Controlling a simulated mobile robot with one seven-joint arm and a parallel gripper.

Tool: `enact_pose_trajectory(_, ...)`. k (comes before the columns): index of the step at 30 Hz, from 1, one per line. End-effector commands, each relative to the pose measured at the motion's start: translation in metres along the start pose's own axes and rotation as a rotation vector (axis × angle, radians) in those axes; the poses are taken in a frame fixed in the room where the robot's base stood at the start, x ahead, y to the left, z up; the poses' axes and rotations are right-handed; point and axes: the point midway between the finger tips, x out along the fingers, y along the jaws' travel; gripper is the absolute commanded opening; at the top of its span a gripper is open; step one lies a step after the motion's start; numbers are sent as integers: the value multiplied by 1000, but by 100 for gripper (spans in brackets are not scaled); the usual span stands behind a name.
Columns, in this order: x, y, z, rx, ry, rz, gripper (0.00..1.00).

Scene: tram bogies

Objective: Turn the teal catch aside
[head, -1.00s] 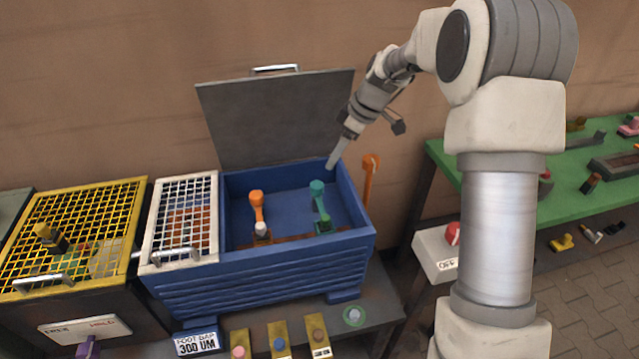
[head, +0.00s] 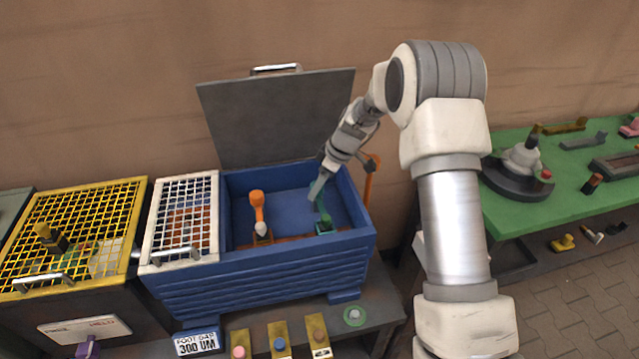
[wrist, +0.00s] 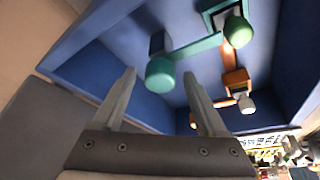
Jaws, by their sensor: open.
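The teal catch (head: 322,214) is inside the blue crate, on its right side. Its teal arm runs up from a dark teal base at the front. In the head view my gripper (head: 316,188) hides the catch's round far knob. In the wrist view the teal catch (wrist: 197,47) shows its knob between and just beyond my open fingertips (wrist: 160,76). I cannot tell whether the fingers touch it. My gripper is open and empty, pointing down into the crate.
An orange catch (head: 257,207) stands to the left in the same blue crate (head: 265,272). The grey lid (head: 275,120) is raised behind. A white grid cover (head: 183,215) lies at the crate's left. An orange post (head: 369,185) stands just right of the crate.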

Motion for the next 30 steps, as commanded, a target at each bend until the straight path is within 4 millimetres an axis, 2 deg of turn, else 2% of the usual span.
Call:
enact_pose_trajectory(2, 0, 0, 0, 0, 0, 0, 72)
enact_pose_trajectory(14, 0, 0, 0, -1, 0, 0, 0)
enact_pose_trajectory(30, -1, 0, 0, -1, 0, 0, 0)
